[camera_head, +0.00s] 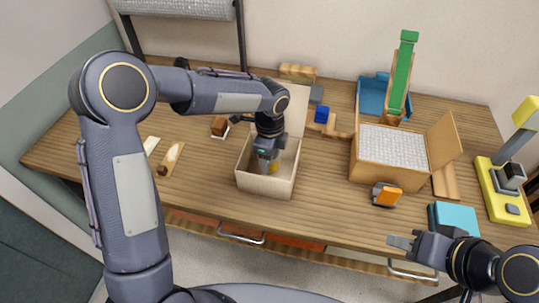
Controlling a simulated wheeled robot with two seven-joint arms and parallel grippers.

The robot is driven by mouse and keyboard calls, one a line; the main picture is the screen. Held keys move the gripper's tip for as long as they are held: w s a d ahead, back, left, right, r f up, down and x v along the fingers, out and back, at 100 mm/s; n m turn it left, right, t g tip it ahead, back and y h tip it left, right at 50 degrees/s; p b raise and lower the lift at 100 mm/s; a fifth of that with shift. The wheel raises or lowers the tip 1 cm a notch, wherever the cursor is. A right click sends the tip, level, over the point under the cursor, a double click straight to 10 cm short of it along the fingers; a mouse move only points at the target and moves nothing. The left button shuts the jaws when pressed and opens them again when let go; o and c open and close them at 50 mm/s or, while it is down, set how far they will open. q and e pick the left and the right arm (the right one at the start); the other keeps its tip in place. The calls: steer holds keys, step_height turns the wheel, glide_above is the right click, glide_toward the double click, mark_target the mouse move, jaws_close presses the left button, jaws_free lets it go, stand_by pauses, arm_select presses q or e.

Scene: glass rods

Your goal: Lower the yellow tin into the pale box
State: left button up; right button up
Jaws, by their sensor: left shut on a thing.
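The pale box (262,186) stands open on the middle of the wooden table, with a raised flap at its back. My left gripper (270,164) points down into the box from above and is shut on the yellow tin (273,168). The tin is inside the box's walls, mostly hidden by the gripper. I cannot tell whether it touches the box floor. My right gripper (399,243) hangs at the lower right, in front of the table edge and away from the box. Its finger gap is unclear.
Right of the box are a carton with white filling (392,147), an orange-faced block (387,195), a teal box (455,218) and a yellow stand (500,190). A blue block (322,114) lies behind. Small wooden pieces (170,158) lie left. Table (325,195) is clear between box and carton.

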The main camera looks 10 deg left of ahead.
arm_select(q)
steer(key=shift+f+b, duration=1.6)
steer(key=shift+f, duration=0.75)
stand_by(0.7)
steer(key=o, duration=1.1)
steer(key=shift+o, duration=0.2)
steer(key=shift+r, duration=0.1)
